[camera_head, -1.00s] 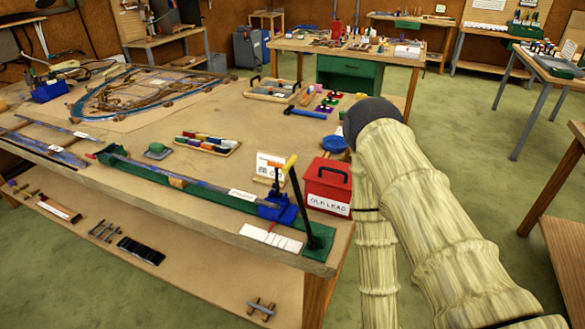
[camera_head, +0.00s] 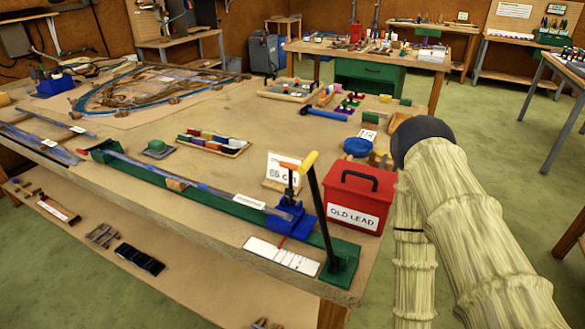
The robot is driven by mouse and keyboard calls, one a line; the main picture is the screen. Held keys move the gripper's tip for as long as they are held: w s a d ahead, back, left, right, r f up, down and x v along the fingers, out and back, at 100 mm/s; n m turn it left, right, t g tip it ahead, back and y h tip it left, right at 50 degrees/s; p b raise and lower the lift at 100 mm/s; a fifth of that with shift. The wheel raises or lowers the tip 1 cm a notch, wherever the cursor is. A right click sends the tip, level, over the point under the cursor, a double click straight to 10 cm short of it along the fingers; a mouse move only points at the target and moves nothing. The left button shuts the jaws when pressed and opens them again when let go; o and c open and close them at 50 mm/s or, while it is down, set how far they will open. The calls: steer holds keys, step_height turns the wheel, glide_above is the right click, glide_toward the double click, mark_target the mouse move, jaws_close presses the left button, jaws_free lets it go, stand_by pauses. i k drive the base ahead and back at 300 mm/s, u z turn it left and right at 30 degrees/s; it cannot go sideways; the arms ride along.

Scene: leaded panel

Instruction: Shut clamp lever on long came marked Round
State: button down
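A long grey came (camera_head: 190,186) lies along a green stretching bench (camera_head: 140,183) near the table's front edge. A small white label (camera_head: 249,202) lies on it, too small to read. At the bench's right end is a blue clamp (camera_head: 288,220) with an upright lever ending in an orange grip (camera_head: 290,165). Just right of it, a tall black lever (camera_head: 324,222) with a yellow grip (camera_head: 309,161) leans up from the green end plate. My arm rises at the right, clear of the clamp. My gripper is not in view.
A red OLD LEAD box (camera_head: 353,202) stands close behind the levers. A standing card (camera_head: 281,170) is behind the clamp. A white marked strip (camera_head: 283,255) lies in front. A blue round item (camera_head: 357,147) and colour-block tray (camera_head: 213,144) are further back. Open floor lies right of the table.

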mark_target(289, 191)
steer(key=k, duration=1)
steer(key=z, duration=1.55)
steer(key=i, duration=0.75)
steer(key=u, duration=1.9)
